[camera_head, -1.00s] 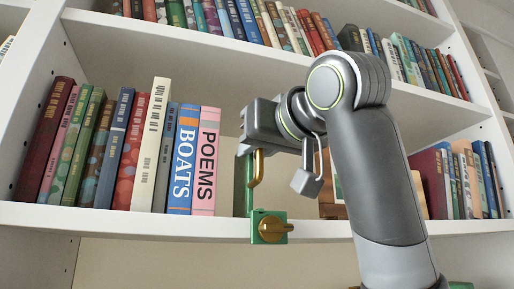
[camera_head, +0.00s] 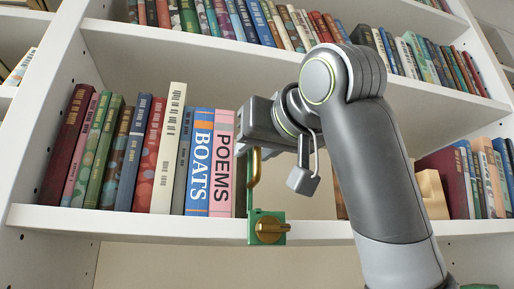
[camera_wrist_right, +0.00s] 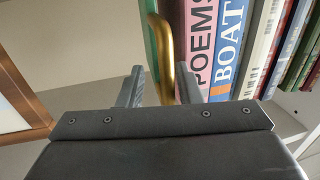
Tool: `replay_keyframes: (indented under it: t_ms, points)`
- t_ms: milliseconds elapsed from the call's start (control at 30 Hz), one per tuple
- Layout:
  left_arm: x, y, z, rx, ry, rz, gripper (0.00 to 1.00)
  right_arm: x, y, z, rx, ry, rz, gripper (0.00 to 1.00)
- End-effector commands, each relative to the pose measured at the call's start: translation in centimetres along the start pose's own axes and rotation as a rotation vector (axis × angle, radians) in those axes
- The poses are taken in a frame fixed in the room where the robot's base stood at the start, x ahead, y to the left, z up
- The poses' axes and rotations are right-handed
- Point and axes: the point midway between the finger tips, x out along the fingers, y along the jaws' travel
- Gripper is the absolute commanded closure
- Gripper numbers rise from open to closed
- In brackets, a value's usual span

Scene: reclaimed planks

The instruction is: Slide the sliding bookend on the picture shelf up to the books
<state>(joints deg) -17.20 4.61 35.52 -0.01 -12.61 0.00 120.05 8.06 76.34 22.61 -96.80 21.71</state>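The sliding bookend is green, with an upright plate beside the books, a brass handle and a front clamp (camera_head: 266,228) with a brass knob on the shelf's front edge. The picture shelf (camera_head: 140,222) holds a row of books ending in the pink POEMS book (camera_head: 221,165). The bookend's plate is right beside POEMS, with little or no gap; contact is hard to tell. My right gripper (camera_wrist_right: 161,82) is open, with its fingers apart on either side of the brass handle (camera_wrist_right: 166,62). My left gripper is not in view.
An upper shelf (camera_head: 200,52) full of books runs above my right arm. More books (camera_head: 485,175) and a wooden bookend (camera_head: 432,192) stand on the right part of the same shelf. A wooden frame (camera_wrist_right: 22,85) shows at the left of the wrist view.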

Motion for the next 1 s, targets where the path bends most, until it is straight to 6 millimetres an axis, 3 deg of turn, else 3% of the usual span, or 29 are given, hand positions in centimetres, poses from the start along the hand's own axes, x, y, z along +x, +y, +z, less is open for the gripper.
replay_keyframes:
  t_ms: [267,700,1000]
  points:
    - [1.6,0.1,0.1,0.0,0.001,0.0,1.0,-2.3,0.0,0.3,-0.001,0.004,0.001,0.68]
    - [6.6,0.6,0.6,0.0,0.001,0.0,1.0,-12.8,0.0,0.4,0.0,0.004,0.002,0.68]
    - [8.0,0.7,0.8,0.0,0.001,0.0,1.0,-16.9,0.0,0.1,0.0,0.0,0.001,0.68]
